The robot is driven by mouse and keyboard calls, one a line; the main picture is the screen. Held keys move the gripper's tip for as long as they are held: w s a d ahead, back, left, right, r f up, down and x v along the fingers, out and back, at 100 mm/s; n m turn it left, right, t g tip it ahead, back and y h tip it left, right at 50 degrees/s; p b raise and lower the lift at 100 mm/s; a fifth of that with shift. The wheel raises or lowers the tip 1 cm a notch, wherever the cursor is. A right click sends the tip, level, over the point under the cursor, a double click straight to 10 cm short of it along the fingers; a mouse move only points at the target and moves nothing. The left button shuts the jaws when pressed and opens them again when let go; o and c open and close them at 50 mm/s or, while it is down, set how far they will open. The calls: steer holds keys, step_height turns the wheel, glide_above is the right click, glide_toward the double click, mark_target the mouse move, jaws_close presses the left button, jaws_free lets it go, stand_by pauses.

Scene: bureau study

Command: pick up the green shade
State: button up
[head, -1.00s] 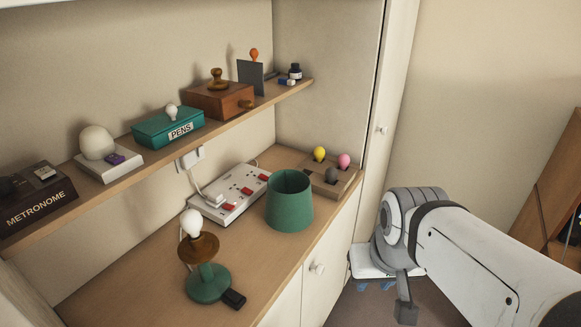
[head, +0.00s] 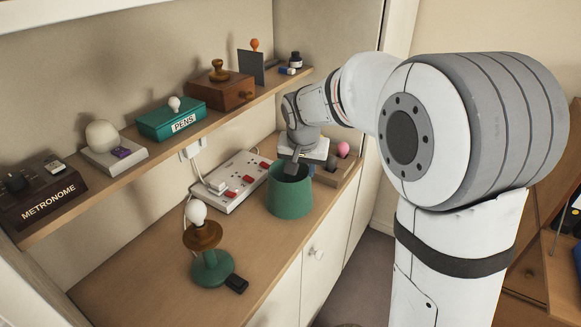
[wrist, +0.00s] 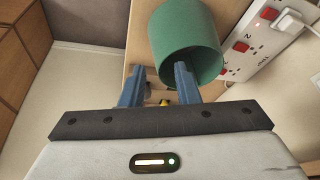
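The green shade (head: 290,200) is an open drum standing upright on the wooden counter, right of the power strip. It also shows in the wrist view (wrist: 172,32), at the top, with its round opening visible. My gripper is above the shade's far rim in the head view. In the wrist view its two blue fingers (wrist: 160,72) are apart. The right finger overlaps the shade's opening and the left finger is outside its rim. I cannot tell whether either finger touches the wall. The fingertips are hard to make out in the head view.
A lamp base with a bare bulb (head: 206,248) stands at the counter's front left. The white power strip (head: 232,180) is beside the shade. A wooden tray (head: 345,172) with a pink bulb (head: 343,148) is behind it. A shelf (head: 150,152) with several objects runs above the counter.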

steer(key=m+p, duration=0.1)
glide_above(273, 173)
steer(key=s, duration=0.3)
steer(key=shift+t, duration=0.3)
steer(key=f, duration=0.5)
steer(key=shift+w+a+f, duration=0.2)
steer(key=shift+a+f, duration=0.05)
steer(key=shift+a, duration=0.15)
steer(key=shift+w+a+f, duration=0.1)
steer(key=shift+w+f, duration=0.1)
steer(key=shift+f, duration=0.05)
steer(key=p+x, duration=0.1)
steer(key=x, duration=0.1)
steer(key=p+x, duration=0.1)
steer(key=x, duration=0.2)
steer(key=p+x, duration=0.1)
steer(key=x, duration=0.1)
steer(key=shift+w+d+f, duration=0.2)
steer(key=shift+w+d, duration=0.05)
steer(key=shift+d, duration=0.15)
jaws_close()
